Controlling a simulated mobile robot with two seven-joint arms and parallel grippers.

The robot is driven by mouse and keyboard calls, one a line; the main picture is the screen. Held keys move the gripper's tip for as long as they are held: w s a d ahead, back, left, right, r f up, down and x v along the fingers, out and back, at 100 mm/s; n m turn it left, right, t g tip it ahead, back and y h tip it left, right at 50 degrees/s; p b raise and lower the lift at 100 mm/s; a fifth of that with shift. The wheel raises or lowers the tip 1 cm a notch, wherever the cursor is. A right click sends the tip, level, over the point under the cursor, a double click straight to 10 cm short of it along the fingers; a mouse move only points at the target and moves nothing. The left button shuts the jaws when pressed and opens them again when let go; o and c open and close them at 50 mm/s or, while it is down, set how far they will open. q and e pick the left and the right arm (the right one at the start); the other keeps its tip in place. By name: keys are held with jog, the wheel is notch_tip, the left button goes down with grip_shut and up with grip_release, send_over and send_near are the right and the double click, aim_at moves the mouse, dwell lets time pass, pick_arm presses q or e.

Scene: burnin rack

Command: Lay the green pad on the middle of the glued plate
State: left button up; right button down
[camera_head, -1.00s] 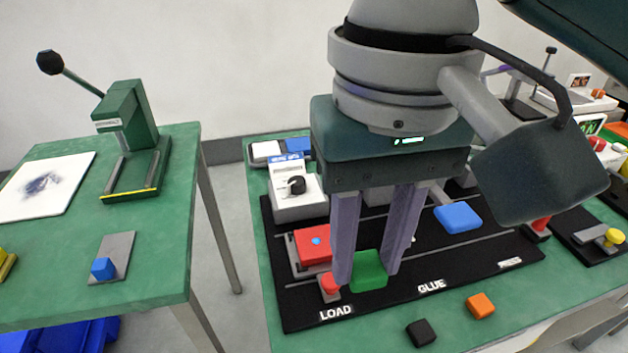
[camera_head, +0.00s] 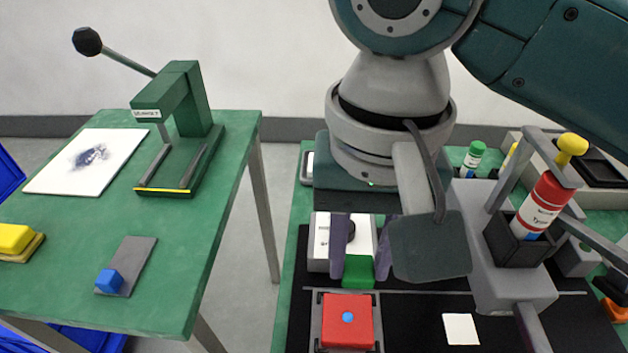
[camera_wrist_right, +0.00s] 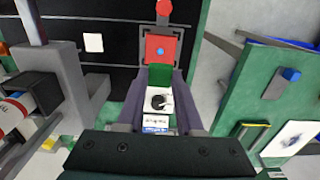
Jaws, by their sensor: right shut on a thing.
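A red plate (camera_head: 360,339) with a round blue spot at its middle lies in a grey holder on the black mat (camera_head: 420,310). My right gripper (camera_head: 360,262) is shut on the green pad (camera_head: 358,272), which hangs between its two purple-grey fingers. In the head view the pad appears just beyond the red plate's far edge. In the right wrist view the pad (camera_wrist_right: 160,74) borders the red plate (camera_wrist_right: 152,40), whose blue spot is uncovered. The pad's height above the mat is hard to tell. My left gripper is not in view.
A white box with a black knob (camera_head: 322,246) stands behind the pad. A dispenser with a red bottle (camera_head: 541,203) stands to the right. A white square (camera_head: 461,329) lies on the mat. A green press (camera_head: 180,130) stands on the left table.

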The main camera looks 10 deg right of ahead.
jog(key=b, duration=0.1)
send_over(348, 317)
notch_tip(348, 317, down, 6)
jog(key=shift+r, duration=0.1)
notch_tip(348, 317, down, 4)
jog(key=shift+r+b, duration=0.1)
jog(key=shift+b, duration=0.55)
jog(key=shift+f, duration=0.2)
jog(key=shift+f, duration=0.15)
jog(key=c, duration=0.6)
grip_release()
jog(key=shift+o, duration=0.2)
notch_tip(348, 317, up, 12)
jog(key=p, duration=0.3)
